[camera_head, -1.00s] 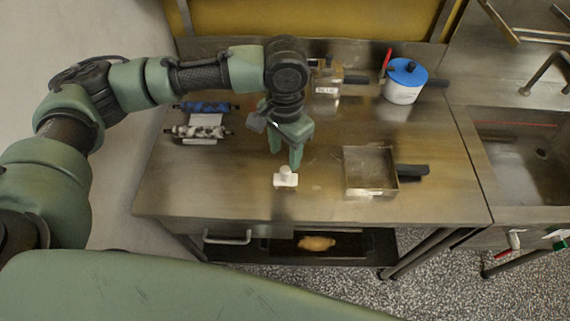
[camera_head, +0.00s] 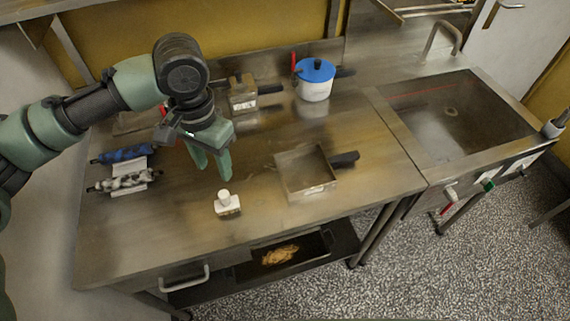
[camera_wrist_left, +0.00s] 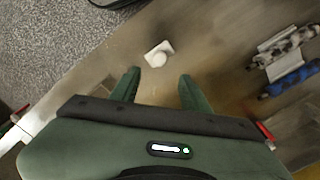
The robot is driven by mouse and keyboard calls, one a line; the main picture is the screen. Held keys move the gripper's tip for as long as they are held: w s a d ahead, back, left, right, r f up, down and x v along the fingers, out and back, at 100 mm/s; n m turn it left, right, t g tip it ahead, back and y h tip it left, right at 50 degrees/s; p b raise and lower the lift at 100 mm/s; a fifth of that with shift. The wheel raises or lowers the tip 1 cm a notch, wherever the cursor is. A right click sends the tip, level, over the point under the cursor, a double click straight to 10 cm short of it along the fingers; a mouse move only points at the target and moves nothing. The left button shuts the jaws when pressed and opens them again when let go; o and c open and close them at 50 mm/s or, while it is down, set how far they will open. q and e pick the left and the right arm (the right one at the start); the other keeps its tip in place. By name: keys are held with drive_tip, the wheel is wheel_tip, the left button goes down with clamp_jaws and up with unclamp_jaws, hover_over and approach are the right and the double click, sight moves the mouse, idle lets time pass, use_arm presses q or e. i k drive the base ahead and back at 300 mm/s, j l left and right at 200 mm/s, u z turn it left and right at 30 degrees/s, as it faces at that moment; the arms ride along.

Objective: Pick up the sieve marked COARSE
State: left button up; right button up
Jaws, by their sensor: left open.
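Two square metal sieves with dark handles are on the steel table. One sieve (camera_head: 290,178) lies at the front right, with a small label on its front side. The other sieve (camera_head: 236,92) is at the back, with a pale label on its front. I cannot read either label, so I cannot tell which is COARSE. My left gripper (camera_head: 213,170) points down, open and empty, left of the front sieve and apart from both. The left wrist view shows its two fingers (camera_wrist_left: 159,78) spread with nothing between them. My right gripper is not in view.
A small white knobbed block (camera_head: 228,206) sits just in front of my left gripper. A white pot (camera_head: 314,90) with a blue lid stands at the back. Blue (camera_head: 125,154) and mottled (camera_head: 125,181) rolls lie at the left.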

sight(330, 162)
drive_tip(key=i+l+u, duration=0.15)
drive_tip(key=l+u, duration=0.25)
drive_tip(key=l, duration=0.2)
drive_tip(key=l+u, duration=0.35)
drive_tip(key=l, duration=0.25)
drive_tip(key=l+u, duration=0.4)
drive_tip(key=l, duration=0.2)
